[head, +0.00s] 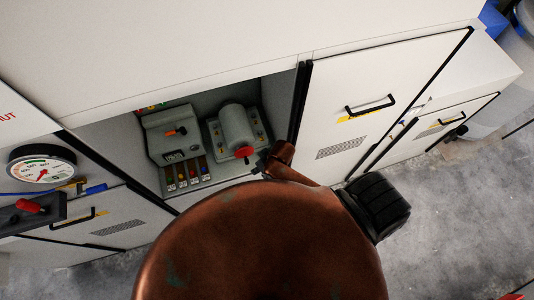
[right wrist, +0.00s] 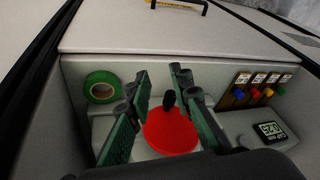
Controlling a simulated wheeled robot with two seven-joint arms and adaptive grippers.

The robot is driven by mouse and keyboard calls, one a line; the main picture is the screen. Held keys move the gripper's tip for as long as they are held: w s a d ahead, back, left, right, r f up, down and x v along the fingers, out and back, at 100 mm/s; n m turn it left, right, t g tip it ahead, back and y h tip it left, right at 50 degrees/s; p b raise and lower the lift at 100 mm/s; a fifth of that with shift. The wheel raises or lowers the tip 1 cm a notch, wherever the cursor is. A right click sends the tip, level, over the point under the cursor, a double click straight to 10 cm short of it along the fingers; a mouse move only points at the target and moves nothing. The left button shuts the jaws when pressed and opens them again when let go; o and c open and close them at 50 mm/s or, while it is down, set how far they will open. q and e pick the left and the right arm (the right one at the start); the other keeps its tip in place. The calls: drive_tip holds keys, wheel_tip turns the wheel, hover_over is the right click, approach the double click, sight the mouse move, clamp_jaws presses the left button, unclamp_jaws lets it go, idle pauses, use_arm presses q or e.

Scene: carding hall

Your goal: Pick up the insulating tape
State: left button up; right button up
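The insulating tape is a green roll (right wrist: 101,87) with a pale core, at the left in the right wrist view, inside a pale grey cabinet recess. I do not see it in the head view. My right gripper (right wrist: 160,74) is open, with two green-padded fingers and nothing held between them. The tape lies left of its left finger, apart from it. A red round part (right wrist: 170,131) with a black knob shows between and below the fingers. In the head view a copper-coloured arm part of mine covers the lower middle and hides the right gripper. My left gripper is not in view.
The open recess holds a grey control box (head: 174,145) with coloured switches and a grey cylinder (head: 236,128) with a red end. A white door (head: 375,90) with a black handle is on the right. A pressure gauge (head: 41,168) and red-handled lever (head: 32,207) are at left.

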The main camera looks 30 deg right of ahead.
drive_tip(key=w+a+r+n+g+p, duration=0.1)
drive_tip(key=w+a+r+g+p, duration=0.1)
drive_tip(key=w+a+r, duration=0.15)
drive_tip(key=w+d+m+h, duration=0.1)
drive_tip(key=d, duration=0.2)
drive_tip(key=w+d+f+g, duration=0.1)
drive_tip(key=d, duration=0.2)
drive_tip(key=d+f+m+h, duration=0.1)
drive_tip(key=d, duration=0.2)
drive_tip(key=shift+w+d+f+m+g+h, duration=0.15)
drive_tip(key=shift+w+m+g+h, duration=0.15)
drive_tip(key=shift+w, duration=0.1)
drive_tip(key=shift+d+f, duration=0.15)
drive_tip(key=shift+f, duration=1.65)
wheel_tip(320, 180, down, 4)
drive_tip(key=shift+s+r+b, duration=0.1)
drive_tip(key=shift+r+b, duration=0.1)
drive_tip(key=shift+b, duration=0.7)
drive_tip(key=shift+f, duration=0.25)
drive_tip(key=shift+r, duration=0.1)
clamp_jaws()
